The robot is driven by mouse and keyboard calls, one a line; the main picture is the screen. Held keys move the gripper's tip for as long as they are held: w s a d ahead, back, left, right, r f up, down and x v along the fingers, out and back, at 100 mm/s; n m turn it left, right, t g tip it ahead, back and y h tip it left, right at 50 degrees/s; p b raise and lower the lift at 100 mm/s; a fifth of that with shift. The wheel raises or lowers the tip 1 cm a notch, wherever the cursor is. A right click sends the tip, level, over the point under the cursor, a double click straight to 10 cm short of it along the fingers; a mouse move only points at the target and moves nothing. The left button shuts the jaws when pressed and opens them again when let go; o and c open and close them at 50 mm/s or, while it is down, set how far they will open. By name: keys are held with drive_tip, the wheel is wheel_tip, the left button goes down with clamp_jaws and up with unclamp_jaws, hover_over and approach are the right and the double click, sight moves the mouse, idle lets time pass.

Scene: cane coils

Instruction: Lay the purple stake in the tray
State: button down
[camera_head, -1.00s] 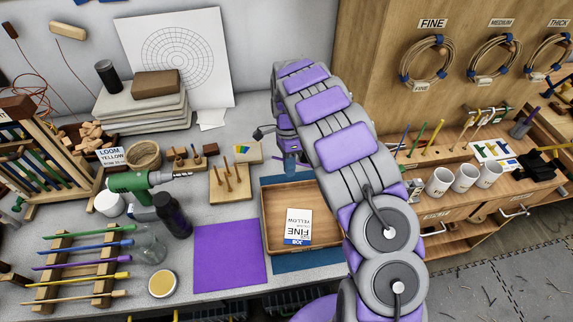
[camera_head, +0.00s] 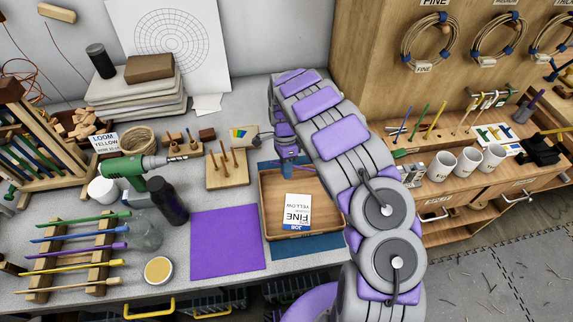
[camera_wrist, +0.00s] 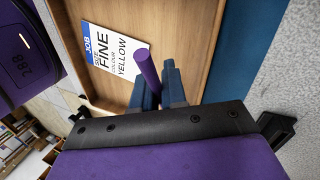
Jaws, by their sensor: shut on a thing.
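My gripper (camera_head: 287,172) is at the back part of the open wooden tray (camera_head: 264,228), with its blue fingers pointing down. In the wrist view its blue fingers (camera_wrist: 161,86) are shut on a purple stake (camera_wrist: 147,69). The stake shows there as a short, foreshortened rod above the tray floor (camera_wrist: 180,30); its far part is hidden. I cannot tell whether it touches the tray. A white and blue job card (camera_head: 296,210) reading FINE and YELLOW lies in the tray and also shows in the wrist view (camera_wrist: 113,54).
A rack (camera_head: 42,281) at left holds several coloured stakes, one purple. A purple mat (camera_head: 226,243) lies left of the tray. A pegged wooden block (camera_head: 228,178) stands behind the mat. A drill (camera_head: 143,170) and dark bottle (camera_head: 168,202) stand farther left.

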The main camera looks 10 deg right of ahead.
drive_tip(key=shift+a+f, duration=0.4)
drive_tip(key=shift+f, duration=0.05)
drive_tip(key=c, duration=1.2)
unclamp_jaws()
drive_tip(key=shift+d, duration=0.3)
drive_tip(key=shift+o, duration=0.5)
drive_tip(key=shift+a, duration=0.1)
drive_tip(key=shift+r, duration=0.1)
drive_tip(key=shift+w+a+r, duration=0.1)
drive_tip(key=shift+r, duration=0.1)
drive_tip(key=p+v, duration=0.2)
drive_tip(key=v, duration=1.4)
drive_tip(key=shift+w+r+p, duration=0.2)
drive_tip(key=shift+r+p, duration=0.1)
drive_tip(key=shift+p, duration=0.1)
